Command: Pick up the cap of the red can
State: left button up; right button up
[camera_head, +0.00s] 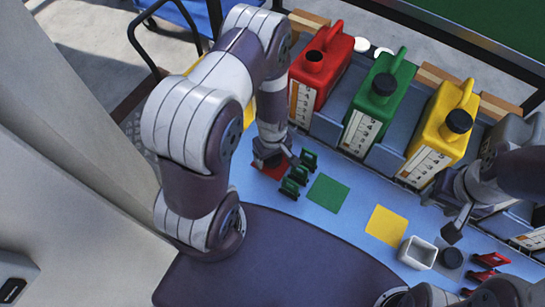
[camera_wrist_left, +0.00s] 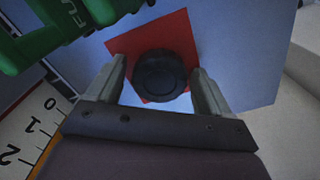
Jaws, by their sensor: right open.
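The red can (camera_head: 325,70) stands at the back, its neck showing a dark opening with no cap on it. A round black cap (camera_wrist_left: 162,75) lies on a red square (camera_wrist_left: 120,45) in the left wrist view. In the head view the red square (camera_head: 270,169) is mostly hidden by my left gripper (camera_head: 277,163). The left gripper (camera_wrist_left: 160,88) is open, with one finger on each side of the cap and small gaps visible. My right gripper (camera_head: 447,215) is open and empty, near the yellow can.
Green (camera_head: 380,90) and yellow (camera_head: 445,125) cans with black caps stand right of the red can. Small green pieces (camera_head: 296,178) stand close beside the left gripper.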

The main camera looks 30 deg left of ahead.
pick_arm(q)
jog(key=c, duration=0.8)
